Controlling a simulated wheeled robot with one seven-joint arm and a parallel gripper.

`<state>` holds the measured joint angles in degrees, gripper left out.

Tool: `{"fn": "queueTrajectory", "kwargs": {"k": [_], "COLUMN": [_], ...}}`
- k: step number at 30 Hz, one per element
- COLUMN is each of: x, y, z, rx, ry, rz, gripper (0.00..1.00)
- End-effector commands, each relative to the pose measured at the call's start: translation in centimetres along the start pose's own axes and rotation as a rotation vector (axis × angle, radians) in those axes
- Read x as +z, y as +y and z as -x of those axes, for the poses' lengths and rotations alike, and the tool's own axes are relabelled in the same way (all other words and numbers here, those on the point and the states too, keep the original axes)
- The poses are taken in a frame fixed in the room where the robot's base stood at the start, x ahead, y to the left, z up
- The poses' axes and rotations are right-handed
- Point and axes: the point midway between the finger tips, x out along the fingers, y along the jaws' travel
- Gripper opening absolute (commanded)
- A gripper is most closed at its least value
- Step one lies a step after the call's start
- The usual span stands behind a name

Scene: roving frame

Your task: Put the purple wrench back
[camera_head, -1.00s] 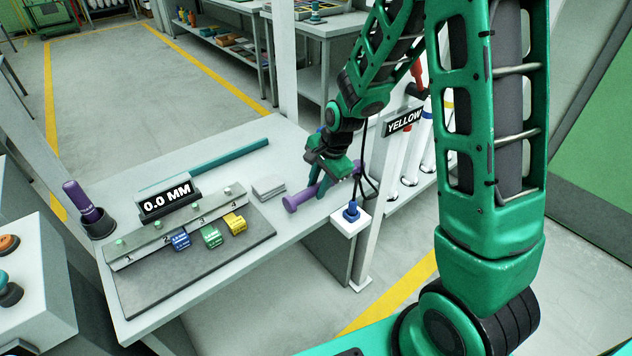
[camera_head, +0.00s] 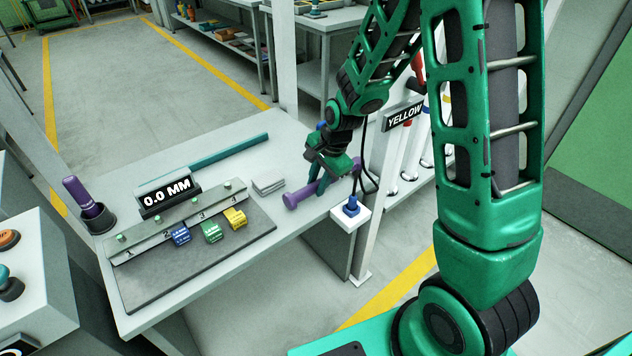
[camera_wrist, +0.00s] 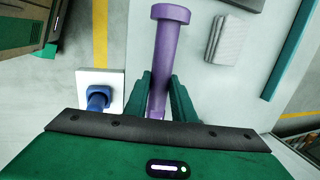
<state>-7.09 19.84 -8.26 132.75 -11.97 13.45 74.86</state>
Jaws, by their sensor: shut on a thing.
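The purple wrench (camera_head: 301,194) is a long purple bar with a wider round end, at the right edge of the bench (camera_head: 226,149). My gripper (camera_head: 322,183) is over it, with its green fingers on either side of the bar. In the wrist view the wrench (camera_wrist: 169,45) runs away from between the fingers (camera_wrist: 160,88), its round end pointing outward. The jaws are shut on it. I cannot tell whether it touches the bench top. The part between the fingers and its nearer end are partly hidden.
A white box with a blue knob (camera_head: 351,207) stands close beside the gripper. A white post and a "YELLOW" sign (camera_head: 404,114) with white tubes are to the right. A grey block (camera_head: 268,185), a gauge strip with coloured blocks (camera_head: 212,232) and a purple-handled tool (camera_head: 84,199) in a dark cup are left.

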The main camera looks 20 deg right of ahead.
Motion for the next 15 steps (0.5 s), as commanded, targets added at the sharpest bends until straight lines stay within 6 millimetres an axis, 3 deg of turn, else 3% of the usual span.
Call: {"fn": "queueTrajectory", "kwargs": {"k": [15], "x": [-0.08], "y": [0.24], "z": [-1.02], "rx": [-0.001], "ry": [0.0], "rz": [0.0], "gripper": [0.0]}}
